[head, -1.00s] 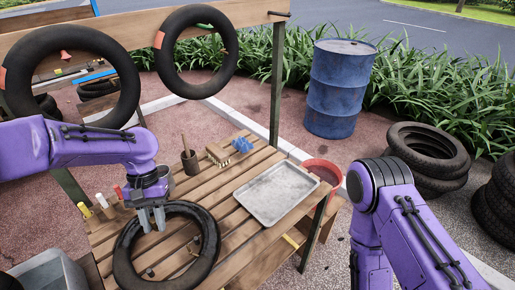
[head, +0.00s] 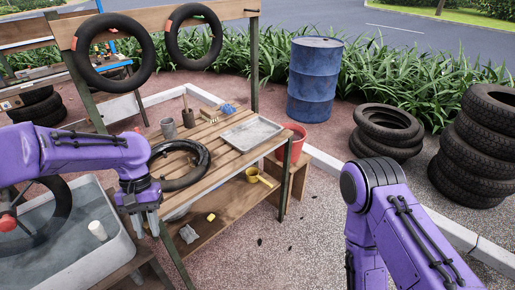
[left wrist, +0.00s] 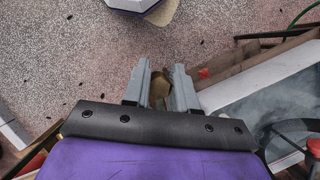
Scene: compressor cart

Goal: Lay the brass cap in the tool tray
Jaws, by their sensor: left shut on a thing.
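My left gripper (head: 147,228) is shut in front of the workbench, at the left, held out over the ground away from the tray. In the left wrist view, the brass cap (left wrist: 159,90) shows as a small brownish-gold piece between the two grey fingers of the gripper (left wrist: 160,76). In the head view the fingers hide the cap. The tool tray (head: 251,134), a shallow grey metal tray, lies at the right end of the slatted bench top and looks empty. My right arm shows at the right, but its gripper is out of view.
A black tyre (head: 183,184) lies on the bench left of the tray. A water tub (head: 85,250) is at lower left.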

